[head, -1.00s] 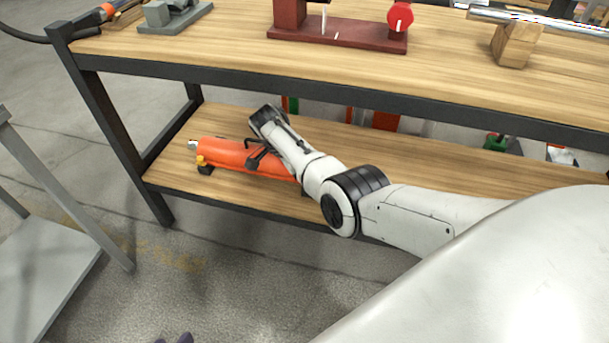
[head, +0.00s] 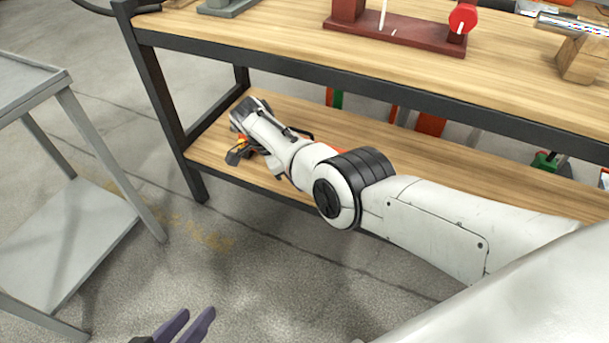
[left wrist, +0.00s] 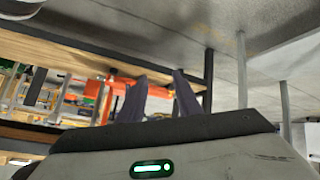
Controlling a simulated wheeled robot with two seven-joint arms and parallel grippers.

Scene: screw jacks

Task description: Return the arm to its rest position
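My left gripper (head: 186,326) shows at the bottom edge of the head view as two dark purple fingers, apart and empty above the floor. In the left wrist view its fingers (left wrist: 160,96) are also spread, with nothing between them. My other arm, white with black joints, reaches from the right to the lower shelf. Its wrist end (head: 252,118) is over the shelf's left end; its fingers cannot be made out clearly. An orange cylinder is mostly hidden behind this arm; small orange and dark parts (head: 240,152) show. Orange (left wrist: 122,82) also appears behind the left fingers.
The wooden bench (head: 300,42) has a dark metal frame and a lower shelf (head: 420,150). A dark red stand (head: 395,32) and a wooden block (head: 578,66) are on top. A grey cart (head: 80,225) stands left. Open floor lies between.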

